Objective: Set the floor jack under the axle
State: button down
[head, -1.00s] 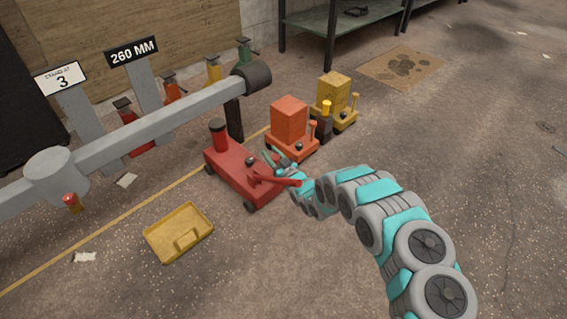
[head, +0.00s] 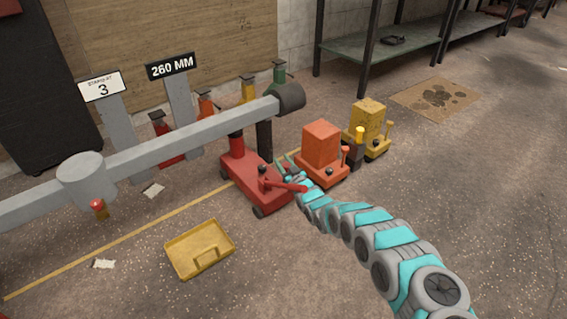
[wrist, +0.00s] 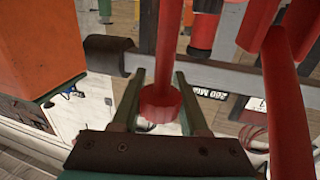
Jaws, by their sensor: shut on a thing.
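The red floor jack (head: 255,182) stands on its wheels on the floor, below the right part of the grey axle beam (head: 180,137). The top of its upright red post (head: 236,144) meets the beam's lower edge in the head view; I cannot tell whether they touch. My gripper (head: 288,172) is at the jack's handle end. In the wrist view, my gripper (wrist: 160,100) is shut on a red handle with a round end (wrist: 159,104). Another red bar (wrist: 284,105) passes to its right.
An orange-loaded jack (head: 321,147) stands close on the right, with a yellow-loaded one (head: 369,125) beyond. A yellow tray (head: 178,262) lies on the floor in front. A dark post (head: 264,145) stands under the axle. Several coloured stands, including a green one (head: 279,76), line the back.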

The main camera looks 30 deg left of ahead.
jog(key=shift+a+r, duration=0.1)
jog(key=shift+r, duration=0.05)
jog(key=shift+c, duration=2.1)
grip_release()
jog(key=p+v, duration=0.1)
jog(key=v, duration=0.6)
jog(key=shift+s+d, duration=0.2)
jog(key=shift+d, duration=0.1)
